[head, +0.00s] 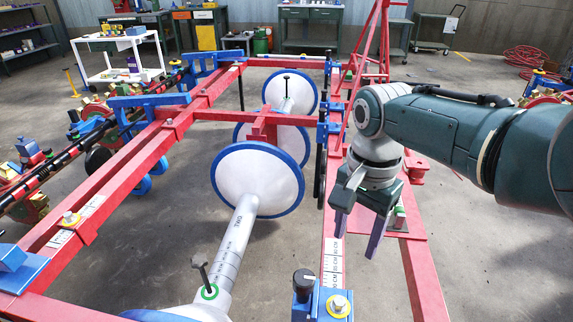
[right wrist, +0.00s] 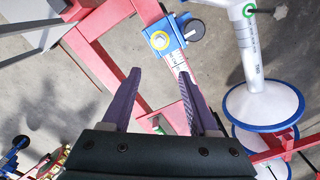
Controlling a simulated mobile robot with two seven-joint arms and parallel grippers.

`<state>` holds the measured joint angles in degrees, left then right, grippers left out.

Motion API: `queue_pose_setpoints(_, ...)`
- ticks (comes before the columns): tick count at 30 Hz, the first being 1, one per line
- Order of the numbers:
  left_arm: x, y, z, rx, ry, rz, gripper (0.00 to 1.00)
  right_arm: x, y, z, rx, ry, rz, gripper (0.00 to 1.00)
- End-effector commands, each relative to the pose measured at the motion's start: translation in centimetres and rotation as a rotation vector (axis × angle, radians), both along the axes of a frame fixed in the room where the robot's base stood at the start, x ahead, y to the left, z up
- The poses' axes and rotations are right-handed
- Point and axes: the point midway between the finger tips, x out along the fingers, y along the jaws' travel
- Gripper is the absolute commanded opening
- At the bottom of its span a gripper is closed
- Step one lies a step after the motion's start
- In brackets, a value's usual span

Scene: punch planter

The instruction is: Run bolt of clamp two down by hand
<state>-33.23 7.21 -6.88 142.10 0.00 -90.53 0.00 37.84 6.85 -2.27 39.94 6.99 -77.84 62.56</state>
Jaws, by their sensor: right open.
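A blue clamp (head: 322,302) with a black knob and a bolt in a yellow ring (head: 338,304) sits on the red right-hand beam, at the bottom of the head view. In the right wrist view the same clamp (right wrist: 178,42) and yellow-ringed bolt (right wrist: 159,40) show beyond the fingertips. I cannot read a clamp number on it. My right gripper (head: 359,232) points down over the right beam, farther back than the bolt. Its purple fingers are apart, with nothing between them in the right wrist view (right wrist: 160,76). My left gripper is out of view.
A white tube (head: 237,243) with blue-rimmed discs runs between the red beams. An upright bolt stands in a green ring (head: 209,291) at its near end. Another bolt (head: 70,217) sits on the left beam. Benches and a white cart (head: 118,42) stand behind.

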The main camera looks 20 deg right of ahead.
Motion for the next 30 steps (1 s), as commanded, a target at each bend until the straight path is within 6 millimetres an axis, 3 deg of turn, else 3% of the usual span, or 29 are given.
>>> queue_pose_setpoints(5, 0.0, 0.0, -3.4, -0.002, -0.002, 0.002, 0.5, 2.7, -3.0, -1.2, -0.027, -0.109, 0.15, 0.6)
queue_pose_setpoints(9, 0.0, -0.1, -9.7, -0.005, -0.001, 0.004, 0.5, 6.5, -6.7, -2.0, -0.105, -0.296, 0.567, 0.6)
queue_pose_setpoints(12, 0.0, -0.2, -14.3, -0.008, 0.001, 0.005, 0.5, 7.3, -7.3, -3.1, -0.169, -0.388, 0.975, 0.6)
queue_pose_setpoints(14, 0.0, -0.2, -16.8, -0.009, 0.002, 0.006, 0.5, 6.7, -7.0, -4.3, -0.188, -0.416, 1.218, 0.6)
queue_pose_setpoints(18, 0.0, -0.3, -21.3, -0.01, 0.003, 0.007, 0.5, 3.0, -5.5, -7.8, -0.167, -0.439, 1.687, 0.6)
queue_pose_setpoints(21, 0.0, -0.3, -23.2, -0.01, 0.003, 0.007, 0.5, 0.0, -4.6, -9.8, -0.116, -0.449, 1.899, 0.6)
queue_pose_setpoints(25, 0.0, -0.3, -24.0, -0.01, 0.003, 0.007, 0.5, -2.3, -4.0, -10.9, -0.067, -0.465, 2.035, 0.6)
queue_pose_setpoints(30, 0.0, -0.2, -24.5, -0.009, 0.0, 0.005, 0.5, -2.6, -3.3, -12.2, -0.051, -0.473, 2.066, 0.6)
